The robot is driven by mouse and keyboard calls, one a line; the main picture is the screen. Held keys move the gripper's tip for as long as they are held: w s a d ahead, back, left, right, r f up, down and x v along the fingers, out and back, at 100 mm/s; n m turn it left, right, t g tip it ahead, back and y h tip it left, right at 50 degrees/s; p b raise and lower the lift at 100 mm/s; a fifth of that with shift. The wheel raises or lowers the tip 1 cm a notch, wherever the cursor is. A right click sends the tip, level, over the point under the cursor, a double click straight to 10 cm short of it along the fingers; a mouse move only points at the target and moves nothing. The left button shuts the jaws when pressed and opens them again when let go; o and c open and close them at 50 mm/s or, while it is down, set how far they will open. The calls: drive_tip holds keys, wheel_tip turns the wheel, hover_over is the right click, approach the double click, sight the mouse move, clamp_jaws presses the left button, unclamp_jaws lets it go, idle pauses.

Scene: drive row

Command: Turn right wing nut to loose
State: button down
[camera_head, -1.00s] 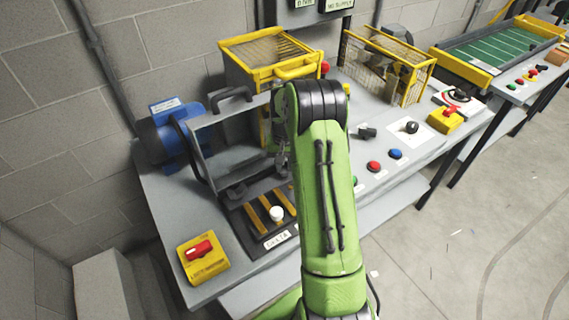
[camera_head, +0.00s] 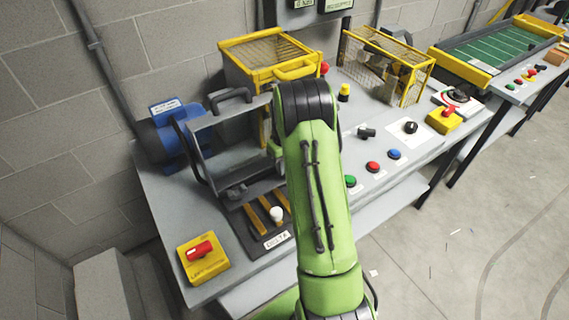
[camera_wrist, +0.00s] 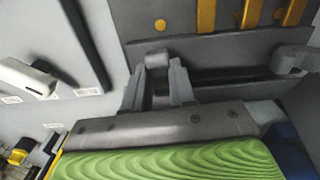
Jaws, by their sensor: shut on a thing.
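In the wrist view, my gripper (camera_wrist: 160,86) has its two grey fingers closed around a small grey block-like piece (camera_wrist: 157,60), which looks like the wing nut. It sits at the edge of the dark panel with yellow bars. A second grey wing nut (camera_wrist: 291,60) stands apart, at the right of the wrist view. In the head view, the left wing nut (camera_head: 237,190) lies by the hinged grey guard frame (camera_head: 213,161). My green arm hides the right wing nut and my fingers there.
A yellow box with a red switch (camera_head: 203,259) is at the bench's left end. A blue motor (camera_head: 181,134) is behind. A yellow-framed cage (camera_head: 270,59) stands at the back. Push buttons (camera_head: 373,167) lie right of my arm.

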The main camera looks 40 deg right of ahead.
drive_tip(key=n, duration=0.4)
drive_tip(key=shift+n, duration=0.3)
drive_tip(key=n, duration=0.4)
drive_tip(key=shift+d+n, duration=0.15)
drive_tip(key=shift+n, duration=0.15)
drive_tip(key=n+b, duration=0.1)
drive_tip(key=n, duration=0.3)
drive_tip(key=shift+w, duration=0.15)
drive_tip(key=shift+n+b, duration=0.4)
drive_tip(key=shift+n, duration=1.6)
drive_tip(key=c, duration=0.9)
unclamp_jaws()
drive_tip(key=shift+r, duration=0.1)
